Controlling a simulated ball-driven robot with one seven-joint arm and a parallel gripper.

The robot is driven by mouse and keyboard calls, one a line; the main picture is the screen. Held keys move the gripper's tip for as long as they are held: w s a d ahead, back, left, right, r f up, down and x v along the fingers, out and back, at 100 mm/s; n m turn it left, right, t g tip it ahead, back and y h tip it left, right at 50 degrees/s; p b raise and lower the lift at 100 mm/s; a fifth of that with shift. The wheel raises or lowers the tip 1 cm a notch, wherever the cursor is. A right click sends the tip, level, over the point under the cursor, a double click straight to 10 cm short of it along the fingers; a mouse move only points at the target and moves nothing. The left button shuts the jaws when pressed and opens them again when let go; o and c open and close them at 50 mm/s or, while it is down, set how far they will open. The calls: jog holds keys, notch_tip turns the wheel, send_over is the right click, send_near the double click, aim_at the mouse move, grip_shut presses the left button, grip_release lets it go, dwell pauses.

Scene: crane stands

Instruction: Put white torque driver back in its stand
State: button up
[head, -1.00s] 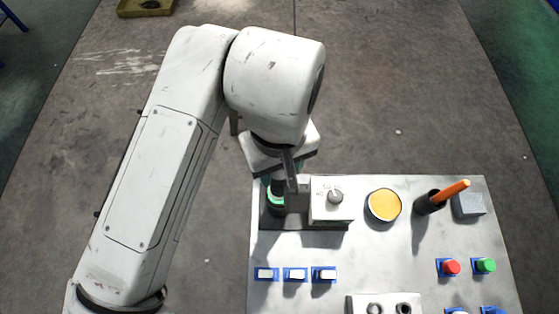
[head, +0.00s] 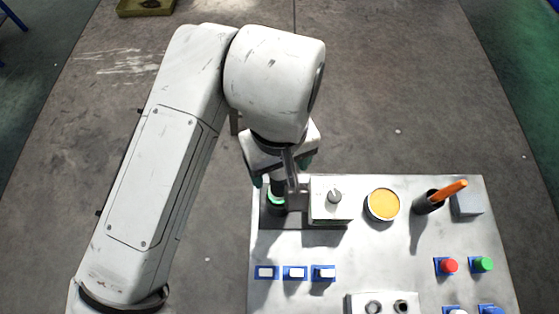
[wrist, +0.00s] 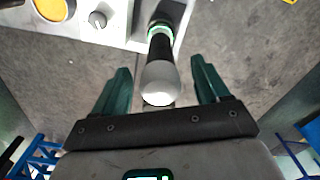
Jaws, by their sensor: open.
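The torque driver (wrist: 160,75) has a rounded white end, a black body and a green ring near its far end. In the head view its dark body and green ring (head: 277,198) show below my wrist, at the left end of the panel. It stands roughly upright in the dark stand (head: 298,222), beside a grey upright post (head: 291,172); the seat itself is hidden. My gripper (wrist: 160,66) is open, with one teal finger on each side of the driver and gaps visible on both sides. The fingers also show in the head view (head: 281,172).
A light box with a knob (head: 331,200) adjoins the stand on the right. Further right are a yellow round dish (head: 383,205), an orange-handled tool in a black holder (head: 430,203) and a grey block (head: 467,205). Blue-framed switches (head: 295,273) sit in front.

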jog(key=shift+r+p, duration=1.6)
jog(key=shift+r, duration=0.5)
notch_tip(320, 180, up, 11)
jog(key=shift+f+b, duration=0.15)
jog(key=shift+b, duration=0.25)
